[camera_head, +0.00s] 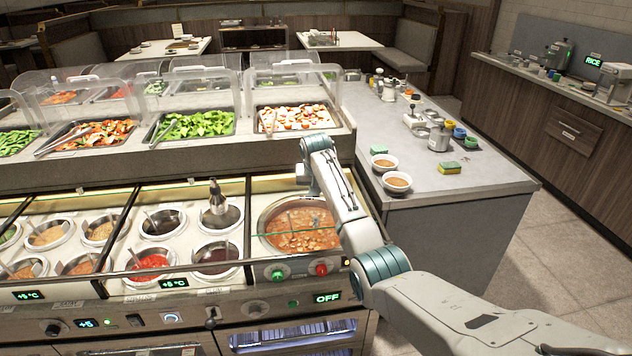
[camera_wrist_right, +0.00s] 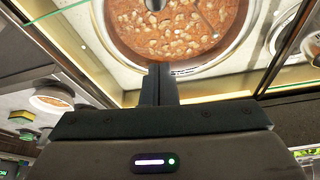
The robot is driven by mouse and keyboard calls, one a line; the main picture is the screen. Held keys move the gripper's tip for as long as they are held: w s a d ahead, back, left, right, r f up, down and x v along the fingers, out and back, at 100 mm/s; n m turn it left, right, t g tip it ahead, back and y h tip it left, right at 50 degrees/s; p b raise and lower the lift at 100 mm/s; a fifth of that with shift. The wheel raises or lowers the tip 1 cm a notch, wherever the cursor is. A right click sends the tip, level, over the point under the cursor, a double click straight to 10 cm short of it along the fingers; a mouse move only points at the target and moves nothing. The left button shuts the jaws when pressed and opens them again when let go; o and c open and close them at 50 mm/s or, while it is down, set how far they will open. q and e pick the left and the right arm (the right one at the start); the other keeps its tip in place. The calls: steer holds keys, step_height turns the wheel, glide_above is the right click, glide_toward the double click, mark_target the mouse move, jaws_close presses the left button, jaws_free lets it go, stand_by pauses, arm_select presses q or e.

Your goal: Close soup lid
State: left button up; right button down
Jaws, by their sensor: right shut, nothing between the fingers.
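The soup pot (camera_head: 268,222) is set in the counter and holds orange-brown soup with pale chunks. A ladle handle rests in it. The soup shows uncovered; a thin greenish glass edge (camera_head: 310,233) crosses in front of it, and I cannot tell if this is the lid. In the right wrist view the pot's rim (camera_wrist_right: 205,69) is at the top, beyond my right gripper (camera_wrist_right: 159,68). That gripper's dark fingers are together and empty, with the soup appearing just past their tips. In the head view my right arm reaches over the pot's right side. My left gripper is not in view.
Sauce wells (camera_head: 165,222) lie left of the pot. Food trays (camera_head: 195,125) under clear covers stand behind. On the right counter (camera_head: 465,190) are two bowls, a sponge (camera_head: 450,168) and several jars. A red button (camera_head: 321,270) and an OFF display (camera_head: 327,297) sit below the pot.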

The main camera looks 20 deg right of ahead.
mark_target(316, 214)
steer(key=x, duration=0.3)
steer(key=shift+w+f+p, duration=0.1)
steer(key=shift+f+p, duration=0.15)
steer(key=shift+p, duration=0.05)
steer(key=shift+s+a+f+p, duration=0.2)
steer(key=shift+s+f+p, duration=0.1)
steer(key=shift+s+p, duration=0.25)
steer(key=shift+s+a+f+p, duration=0.25)
steer(key=shift+s+p, duration=0.2)
steer(key=shift+s, duration=0.15)
steer(key=shift+s+a+f+p, duration=0.15)
steer(key=shift+s+a+p, duration=0.1)
steer(key=shift+s+p, duration=0.3)
steer(key=shift+f, duration=0.15)
